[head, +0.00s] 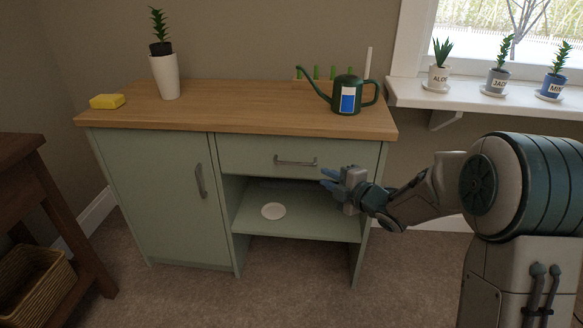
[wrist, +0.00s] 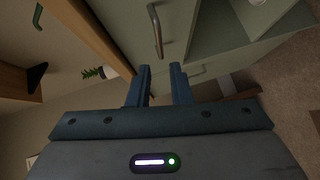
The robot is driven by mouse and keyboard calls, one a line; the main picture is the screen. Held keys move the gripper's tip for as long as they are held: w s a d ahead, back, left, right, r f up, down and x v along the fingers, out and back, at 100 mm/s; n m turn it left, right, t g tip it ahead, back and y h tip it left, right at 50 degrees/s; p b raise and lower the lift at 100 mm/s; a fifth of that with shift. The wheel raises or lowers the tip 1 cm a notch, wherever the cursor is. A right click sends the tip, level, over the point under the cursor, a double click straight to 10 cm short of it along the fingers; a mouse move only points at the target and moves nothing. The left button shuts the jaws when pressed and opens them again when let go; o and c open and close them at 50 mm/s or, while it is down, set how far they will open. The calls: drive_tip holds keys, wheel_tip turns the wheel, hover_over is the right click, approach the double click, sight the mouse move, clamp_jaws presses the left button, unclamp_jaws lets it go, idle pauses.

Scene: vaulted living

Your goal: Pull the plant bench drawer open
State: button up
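The plant bench (head: 160,118) has a wooden top and green-grey fronts. Its drawer (head: 240,155) is shut flush at upper right, with a grey bar handle (head: 296,162). My gripper (head: 326,179) is in front of the bench, to the right of and slightly below the handle. In the wrist view the drawer handle (wrist: 157,32) is beyond the fingertips, apart from them. The two blue fingers (wrist: 161,70) have a gap between them with nothing in it.
Below the drawer is an open shelf with a white saucer (head: 273,211). A door with a handle (head: 200,181) is at left. On top are a yellow sponge (head: 107,101), a potted plant (head: 165,75) and a green watering can (head: 347,95). A windowsill (head: 470,102) holds potted plants.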

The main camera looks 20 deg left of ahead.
sight(293, 164)
drive_tip(key=shift+n+g+y, duration=0.3)
drive_tip(key=shift+n+y, duration=0.1)
drive_tip(key=b+x, duration=0.1)
drive_tip(key=x, duration=0.3)
drive_tip(key=b+x, duration=0.1)
drive_tip(key=x, duration=0.4)
drive_tip(key=b+x, duration=0.1)
drive_tip(key=x, duration=0.4)
drive_tip(key=shift+s+a+f, duration=0.1)
drive_tip(key=shift+s+a, duration=0.15)
drive_tip(key=shift+a, duration=0.2)
clamp_jaws()
